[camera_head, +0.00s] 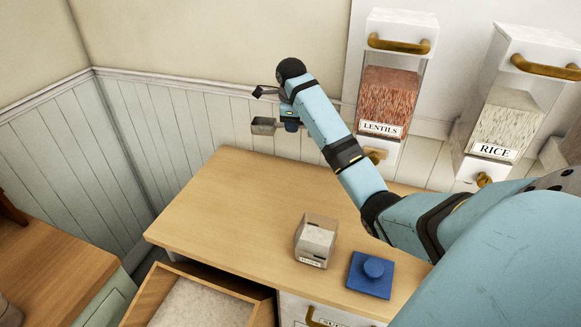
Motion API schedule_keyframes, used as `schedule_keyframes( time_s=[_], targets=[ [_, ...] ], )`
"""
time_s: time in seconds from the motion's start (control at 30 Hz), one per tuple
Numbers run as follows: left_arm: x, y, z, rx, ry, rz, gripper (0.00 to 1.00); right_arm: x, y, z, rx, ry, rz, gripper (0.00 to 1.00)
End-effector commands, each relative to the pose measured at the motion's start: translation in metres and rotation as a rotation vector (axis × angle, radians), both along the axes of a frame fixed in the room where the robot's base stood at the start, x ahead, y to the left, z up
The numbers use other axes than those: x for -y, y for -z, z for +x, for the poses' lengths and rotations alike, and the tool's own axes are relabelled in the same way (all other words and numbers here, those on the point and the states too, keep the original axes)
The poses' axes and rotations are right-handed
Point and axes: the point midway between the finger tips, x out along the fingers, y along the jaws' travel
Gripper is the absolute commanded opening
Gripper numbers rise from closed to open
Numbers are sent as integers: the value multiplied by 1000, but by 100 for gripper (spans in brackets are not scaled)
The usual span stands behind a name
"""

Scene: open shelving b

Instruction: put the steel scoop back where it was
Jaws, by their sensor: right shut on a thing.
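My right arm reaches in from the right, and its gripper (278,108) is raised over the far left end of the wooden counter, near the panelled wall. It is shut on the steel scoop (263,126), a small grey metal piece whose open scoop end shows to the left of the gripper. The scoop's handle is mostly hidden by the gripper. The scoop is held in the air, apart from the counter. My left gripper is not in view.
A lentils dispenser (384,100) and a rice dispenser (503,122) hang on the wall. A small labelled box (315,240) and a blue knobbed lid (371,275) are on the counter (235,205). An open drawer (152,292) holds pale material. The counter's left part is clear.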

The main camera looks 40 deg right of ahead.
Motion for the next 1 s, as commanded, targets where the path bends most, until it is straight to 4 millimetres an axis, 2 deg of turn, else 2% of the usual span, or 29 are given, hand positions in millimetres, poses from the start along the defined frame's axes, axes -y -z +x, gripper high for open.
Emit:
schedule_keyframes(
  time_s=[0.1,0.27,0.7,0.8,1.0],
  targets=[
    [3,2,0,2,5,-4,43,17,14,-6,6,132,-9,0],
    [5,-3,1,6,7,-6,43,23,35,-8,5,182,-15,0],
    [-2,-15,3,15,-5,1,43,23,147,-8,5,177,-15,0],
    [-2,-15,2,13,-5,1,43,23,163,-8,7,178,-16,0],
    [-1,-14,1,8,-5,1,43,23,180,-8,8,177,-15,0]
  ],
)
